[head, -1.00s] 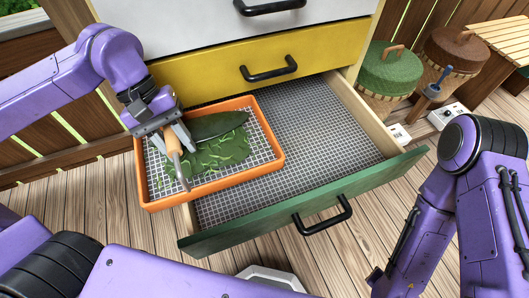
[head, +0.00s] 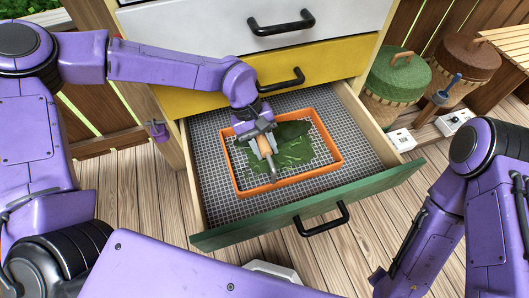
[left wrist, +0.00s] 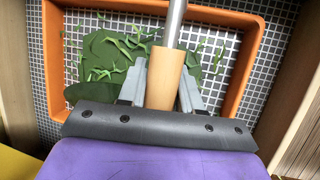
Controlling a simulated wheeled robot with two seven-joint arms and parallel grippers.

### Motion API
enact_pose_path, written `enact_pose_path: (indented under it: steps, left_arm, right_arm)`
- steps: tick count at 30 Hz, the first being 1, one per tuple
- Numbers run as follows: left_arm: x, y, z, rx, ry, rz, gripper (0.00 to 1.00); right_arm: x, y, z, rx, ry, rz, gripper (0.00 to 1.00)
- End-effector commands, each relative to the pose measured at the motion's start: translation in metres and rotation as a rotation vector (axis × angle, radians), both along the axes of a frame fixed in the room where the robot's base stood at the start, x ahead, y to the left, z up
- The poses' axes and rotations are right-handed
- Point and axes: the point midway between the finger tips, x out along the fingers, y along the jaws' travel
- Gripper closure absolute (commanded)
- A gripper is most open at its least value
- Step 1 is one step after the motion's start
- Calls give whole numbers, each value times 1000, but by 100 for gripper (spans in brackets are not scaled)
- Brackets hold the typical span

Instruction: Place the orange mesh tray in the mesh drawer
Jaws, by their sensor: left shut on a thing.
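The orange mesh tray (head: 300,178) lies inside the open bottom drawer (head: 360,148), over its mesh floor, left of the middle. Green leaves (head: 294,151) lie in the tray. My left gripper (head: 264,148) is above the tray, shut on a wooden handle (left wrist: 166,80) with a metal shaft (left wrist: 174,22). The shaft runs toward the tray's front rim; I cannot tell whether it joins it. The left wrist view shows the tray's rim (left wrist: 52,60) around the leaves and mesh. I cannot tell whether the tray rests fully on the floor. My right gripper is out of view.
The drawer's green front (head: 300,219) has a black handle (head: 322,220). Closed yellow (head: 205,98) and white (head: 220,32) drawers are above. Lidded baskets (head: 400,75) stand at the right. The drawer's right part is bare.

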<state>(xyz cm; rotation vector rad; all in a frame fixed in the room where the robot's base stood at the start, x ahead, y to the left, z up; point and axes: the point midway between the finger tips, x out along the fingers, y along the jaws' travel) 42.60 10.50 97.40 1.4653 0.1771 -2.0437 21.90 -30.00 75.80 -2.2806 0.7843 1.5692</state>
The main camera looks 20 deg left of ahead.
Motion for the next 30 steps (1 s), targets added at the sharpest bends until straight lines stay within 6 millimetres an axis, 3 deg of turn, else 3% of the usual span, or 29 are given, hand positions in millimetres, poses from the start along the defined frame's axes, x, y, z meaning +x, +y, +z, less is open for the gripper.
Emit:
enact_pose_path:
  steps: [9,15,16,18,26,30]
  left_arm:
    - [0,0,-46,0,0,-1,100]
    - [0,0,-48,0,-2,0,100]
    - [-1,0,-49,1,0,-1,57]
    - [-1,0,-49,0,0,-1,41]
    - [0,1,-48,0,0,-1,41]
    - [5,7,-35,-2,-5,3,41]
  right_arm:
    - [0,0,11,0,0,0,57]
    - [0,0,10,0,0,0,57]
    - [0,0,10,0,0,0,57]
    - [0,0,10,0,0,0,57]
    - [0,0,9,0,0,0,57]
    - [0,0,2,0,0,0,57]
